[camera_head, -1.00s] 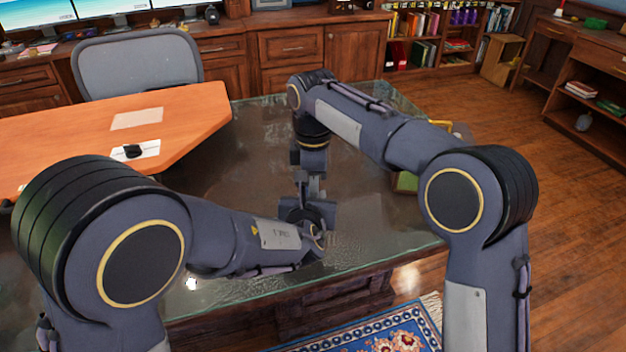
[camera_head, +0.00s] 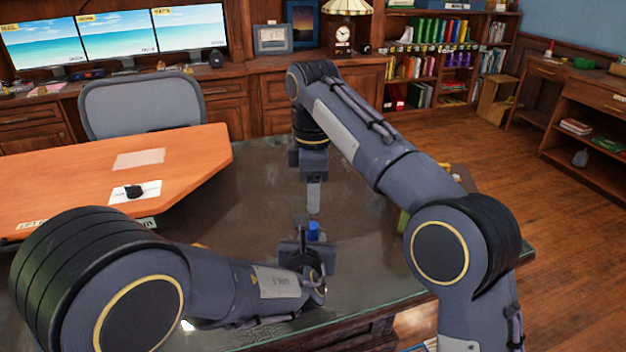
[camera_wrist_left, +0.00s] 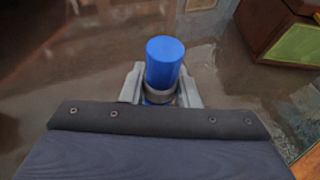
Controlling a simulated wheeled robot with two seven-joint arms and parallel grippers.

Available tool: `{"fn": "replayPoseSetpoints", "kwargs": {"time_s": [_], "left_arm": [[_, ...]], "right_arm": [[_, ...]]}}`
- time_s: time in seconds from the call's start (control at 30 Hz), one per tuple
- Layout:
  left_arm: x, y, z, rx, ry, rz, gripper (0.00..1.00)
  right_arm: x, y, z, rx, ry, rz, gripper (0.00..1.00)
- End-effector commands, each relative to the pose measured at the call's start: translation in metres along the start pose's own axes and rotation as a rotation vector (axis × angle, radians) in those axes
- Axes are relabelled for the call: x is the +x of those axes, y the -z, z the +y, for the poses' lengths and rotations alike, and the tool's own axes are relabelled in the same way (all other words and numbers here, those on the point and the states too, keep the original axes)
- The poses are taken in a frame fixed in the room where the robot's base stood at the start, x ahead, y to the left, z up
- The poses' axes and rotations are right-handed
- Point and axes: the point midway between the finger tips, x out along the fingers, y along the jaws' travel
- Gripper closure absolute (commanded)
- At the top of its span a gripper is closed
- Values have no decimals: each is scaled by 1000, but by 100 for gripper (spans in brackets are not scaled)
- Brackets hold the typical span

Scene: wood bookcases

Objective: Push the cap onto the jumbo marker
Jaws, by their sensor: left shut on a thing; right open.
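The jumbo marker stands upright in my left gripper (camera_head: 308,246), with its blue upper end, which looks like the cap (camera_head: 314,228), sticking up. In the left wrist view the blue cap (camera_wrist_left: 165,58) sits above a grey band on the marker (camera_wrist_left: 160,91), and a little blue shows below the band. The left fingers (camera_wrist_left: 160,86) are shut on the marker from both sides. Whether the cap is fully seated I cannot tell. My right gripper (camera_head: 313,203) points down just above the cap, open and empty, apart from it; its fingers appear edge-on.
The glass desk top (camera_head: 255,185) is clear around the grippers. An orange-brown desk section (camera_head: 80,170) with papers lies at the left. A brown box with a green panel (camera_wrist_left: 290,44) is at the upper right in the left wrist view. A chair (camera_head: 140,105) stands behind.

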Motion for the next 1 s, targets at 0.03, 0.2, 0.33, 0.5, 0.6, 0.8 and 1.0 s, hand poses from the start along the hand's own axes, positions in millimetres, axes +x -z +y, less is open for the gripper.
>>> {"fn": "replayPoseSetpoints", "kwargs": {"time_s": [0.03,0.2,0.33,0.5,0.6,0.8,1.0], "left_arm": [[0,0,0,0,0,0,100],[0,0,0,0,1,0,100],[0,0,0,0,1,0,100],[0,0,0,0,1,0,100],[0,0,0,0,1,0,100],[0,0,0,0,1,0,47],[0,0,0,0,1,0,47]], "right_arm": [[-6,1,1,0,-2,0,51],[-20,1,1,0,-1,-1,51],[-25,0,0,0,0,-1,51],[-25,0,0,0,1,-2,51],[-25,0,0,0,1,-2,51],[-25,0,0,1,0,-1,51],[-25,0,0,1,0,-1,51]]}}
